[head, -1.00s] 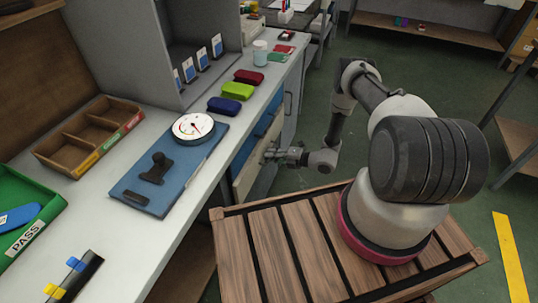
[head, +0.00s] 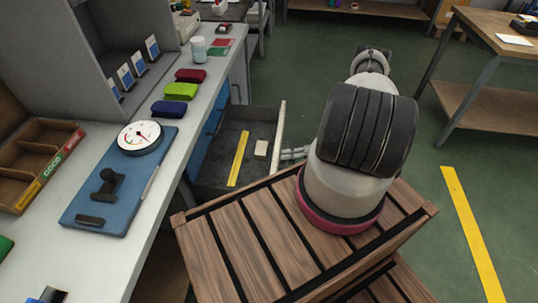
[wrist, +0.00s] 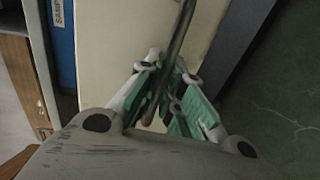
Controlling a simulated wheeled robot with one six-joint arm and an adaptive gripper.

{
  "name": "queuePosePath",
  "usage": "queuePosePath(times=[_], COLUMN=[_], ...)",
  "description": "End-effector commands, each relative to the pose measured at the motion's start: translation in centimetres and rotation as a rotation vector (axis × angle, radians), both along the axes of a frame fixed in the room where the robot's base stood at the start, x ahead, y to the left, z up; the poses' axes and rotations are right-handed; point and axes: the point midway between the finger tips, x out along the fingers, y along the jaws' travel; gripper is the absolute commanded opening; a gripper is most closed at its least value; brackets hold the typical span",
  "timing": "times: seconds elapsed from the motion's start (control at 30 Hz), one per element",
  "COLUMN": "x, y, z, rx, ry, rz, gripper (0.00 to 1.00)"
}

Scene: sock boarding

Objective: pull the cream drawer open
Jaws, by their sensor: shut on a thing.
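The cream drawer (head: 281,125) stands pulled out from under the bench in the head view, and its inside shows. Its cream front (wrist: 112,45) fills the upper middle of the wrist view. A dark bar handle (wrist: 181,32) runs up and down before that front. My gripper (wrist: 163,92) is shut on the handle, with its green-padded fingers on both sides of the bar. In the head view my gripper (head: 293,153) is at the outer side of the drawer front, partly hidden by my arm.
In the drawer lie a yellow strip (head: 238,158) and a small beige block (head: 261,149). A blue drawer front (head: 207,130) is beside it under the bench. The bench top holds a blue board (head: 135,190) with a dial gauge (head: 139,138). Green floor (head: 420,200) is clear at the right.

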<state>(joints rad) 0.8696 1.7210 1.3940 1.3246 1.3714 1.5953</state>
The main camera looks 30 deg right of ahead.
Motion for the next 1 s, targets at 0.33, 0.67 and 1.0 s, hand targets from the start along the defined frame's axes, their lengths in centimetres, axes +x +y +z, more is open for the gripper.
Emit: queuePosePath(times=[0.33, 0.67, 1.0], x=[-3.5, -4.4, -4.4], y=[-4.9, -6.1, -6.1], z=[0.0, -0.1, 0.0], rx=[-0.001, -0.001, -0.001], ry=[0.0, 0.0, 0.0], rz=[-0.001, 0.001, 0.001], gripper=[0.0, 0.0, 0.16])
